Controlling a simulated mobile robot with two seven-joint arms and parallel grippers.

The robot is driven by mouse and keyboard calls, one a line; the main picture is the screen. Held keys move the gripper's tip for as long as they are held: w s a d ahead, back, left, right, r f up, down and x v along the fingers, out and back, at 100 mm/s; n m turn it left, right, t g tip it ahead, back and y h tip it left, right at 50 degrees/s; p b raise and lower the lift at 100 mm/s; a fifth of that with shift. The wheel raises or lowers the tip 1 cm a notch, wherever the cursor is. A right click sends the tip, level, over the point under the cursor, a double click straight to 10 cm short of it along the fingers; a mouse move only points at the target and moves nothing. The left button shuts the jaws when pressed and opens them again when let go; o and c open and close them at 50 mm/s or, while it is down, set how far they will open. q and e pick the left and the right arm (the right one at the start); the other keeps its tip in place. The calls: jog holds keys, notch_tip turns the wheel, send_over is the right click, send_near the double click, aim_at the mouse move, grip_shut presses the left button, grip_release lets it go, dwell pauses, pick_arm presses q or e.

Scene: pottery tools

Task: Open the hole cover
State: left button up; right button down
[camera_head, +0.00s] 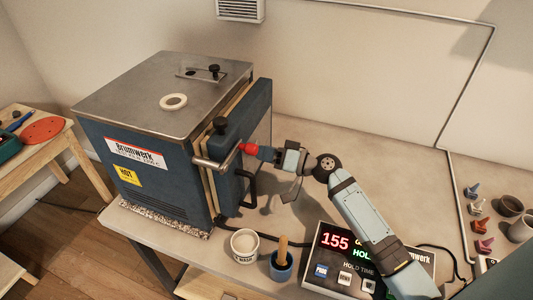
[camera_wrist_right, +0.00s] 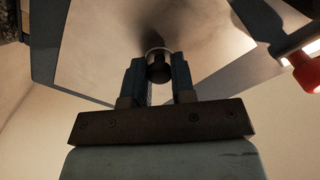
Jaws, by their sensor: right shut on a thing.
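The blue kiln (camera_head: 150,150) stands on the table with a grey metal top. Its thick door (camera_head: 262,120) is at its right side. My right gripper (camera_head: 270,154) is at the door's front, just right of the red ball end (camera_head: 249,148) of the latch bar. In the right wrist view its fingers (camera_wrist_right: 157,75) are shut on a small round dark knob with a shiny rim (camera_wrist_right: 158,65), in front of a pale panel. This knob is hidden in the head view; I cannot tell whether it belongs to the hole cover. My left gripper is not in view.
The metal latch bar (camera_head: 215,164) and black door handle (camera_head: 250,188) are close to the gripper. A white ring (camera_head: 173,101) and a knobbed plate (camera_head: 195,73) are on the kiln top. A wash cup (camera_head: 245,245) and controller (camera_head: 345,262) stand in front.

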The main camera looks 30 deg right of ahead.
jog(key=m+p, duration=0.1)
jog(key=m, duration=0.2)
jog(key=r+m+p, duration=0.1)
jog(key=m, duration=0.1)
jog(key=m+p, duration=0.1)
jog(key=m, duration=0.2)
jog(key=shift+s+a+r+m, duration=0.3)
jog(key=shift+a+r, duration=0.05)
dwell(0.4)
jog(key=c, duration=1)
grip_release()
jog(key=b+v, duration=0.3)
jog(key=v, duration=1)
jog(key=shift+s+d+b, duration=0.25)
jog(key=shift+s+b, duration=0.05)
jog(key=shift+b, duration=0.1)
